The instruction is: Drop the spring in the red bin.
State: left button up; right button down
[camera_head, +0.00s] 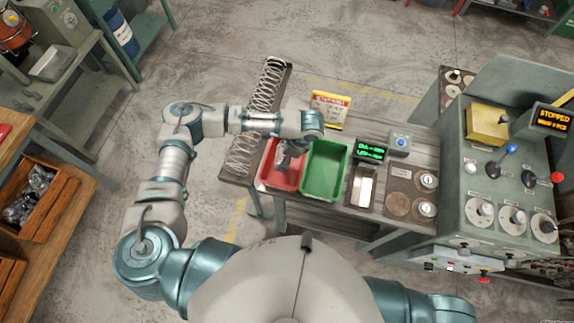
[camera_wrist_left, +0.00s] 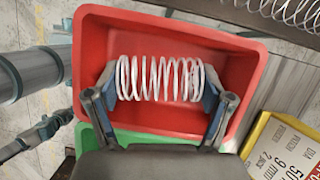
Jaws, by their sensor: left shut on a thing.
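The red bin (camera_head: 268,173) stands on the bench, left of the green bin. My left gripper (camera_head: 288,158) is over the red bin in the head view. In the left wrist view my left gripper (camera_wrist_left: 160,92) is shut on a white coil spring (camera_wrist_left: 150,78), with one finger at each end of it. The spring lies crosswise in front of the red bin's inside (camera_wrist_left: 110,40); its height above the floor of the bin is hard to judge. In the head view the spring is hidden by the gripper. My right gripper is not in view.
The green bin (camera_head: 325,170) adjoins the red one. A rack of long springs (camera_head: 262,95) lies at the bench's left edge. A yellow sign (camera_head: 330,108), a green-lit display (camera_head: 371,151) and the coiler machine (camera_head: 500,180) with levers are to the right.

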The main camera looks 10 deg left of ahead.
pick_arm(q)
jog(key=shift+a+f, duration=0.1)
jog(key=shift+f, duration=0.15)
jog(key=shift+a+r, duration=0.1)
jog(key=shift+s, duration=0.1)
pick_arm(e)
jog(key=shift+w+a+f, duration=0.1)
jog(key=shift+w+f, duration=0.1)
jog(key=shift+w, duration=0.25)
pick_arm(q)
jog(key=o, duration=1.2)
jog(key=shift+c, duration=0.2)
jog(key=shift+r, duration=0.25)
jog(key=v, duration=1.1)
jog(key=shift+d+r, duration=0.2)
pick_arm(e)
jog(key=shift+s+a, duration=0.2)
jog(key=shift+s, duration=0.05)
